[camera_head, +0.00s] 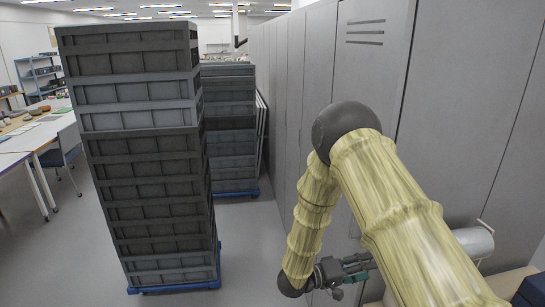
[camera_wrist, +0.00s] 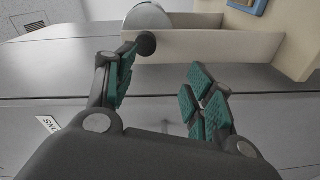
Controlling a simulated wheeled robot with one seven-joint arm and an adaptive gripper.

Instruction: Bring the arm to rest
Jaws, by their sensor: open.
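My arm stands bent in front of the grey lockers in the head view, with its elbow up and the forearm hanging down. My gripper (camera_head: 362,267) is at the lower end of it, low beside the lockers and pointing right. In the wrist view my gripper (camera_wrist: 160,88) shows its two green-padded fingers spread apart, with nothing between them. The fingers' far ends are near a beige tray-like part (camera_wrist: 205,45); I cannot tell whether they touch it.
A tall stack of grey crates (camera_head: 150,150) stands on a blue dolly at left, with another stack (camera_head: 230,125) behind it. Grey lockers (camera_head: 455,120) line the right side. Tables (camera_head: 45,130) and a chair (camera_head: 68,150) are at far left. The floor (camera_head: 250,240) between crates and arm is clear.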

